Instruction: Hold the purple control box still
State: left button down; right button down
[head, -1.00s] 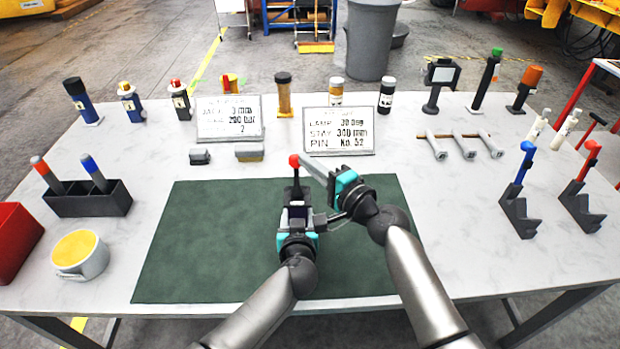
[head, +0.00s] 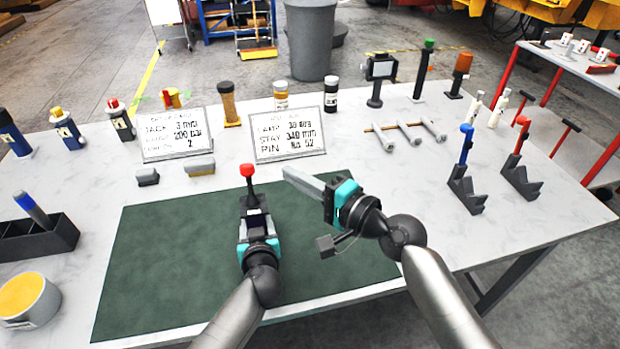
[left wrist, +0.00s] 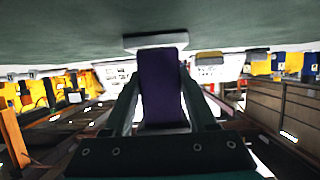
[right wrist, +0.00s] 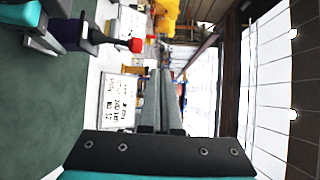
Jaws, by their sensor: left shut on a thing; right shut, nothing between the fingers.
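The purple control box (head: 257,222) stands over the green mat (head: 165,255), largely hidden by my left gripper. A black lever with a red knob (head: 247,170) rises from it, nearly upright. My left gripper (head: 256,228) is shut on the box; the left wrist view shows the purple body (left wrist: 162,90) between its fingers. Whether the box's base touches the mat is hard to tell. My right gripper (head: 290,173) is shut and empty, to the right of the knob and apart from it. In the right wrist view, its closed fingers (right wrist: 163,90) point past the red knob (right wrist: 135,45).
Two sign boards (head: 176,133) (head: 289,134) stand behind the mat. Several bottles and tools line the far edge. Two dark stands with blue (head: 466,150) and red (head: 522,135) handles are at the right. A dark holder (head: 38,238) and a cup (head: 28,300) are at the left.

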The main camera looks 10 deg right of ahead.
pick_arm(q)
jog(key=shift+r, duration=0.15)
pick_arm(e)
jog(key=shift+s+d+r, duration=0.35)
jog(key=shift+s+d, duration=0.15)
jog(key=shift+s, duration=0.2)
jog(key=shift+s+d+r, duration=0.3)
jog(key=shift+s+d, duration=0.2)
jog(key=shift+s, duration=0.15)
pick_arm(q)
jog(key=shift+c, duration=0.6)
grip_release()
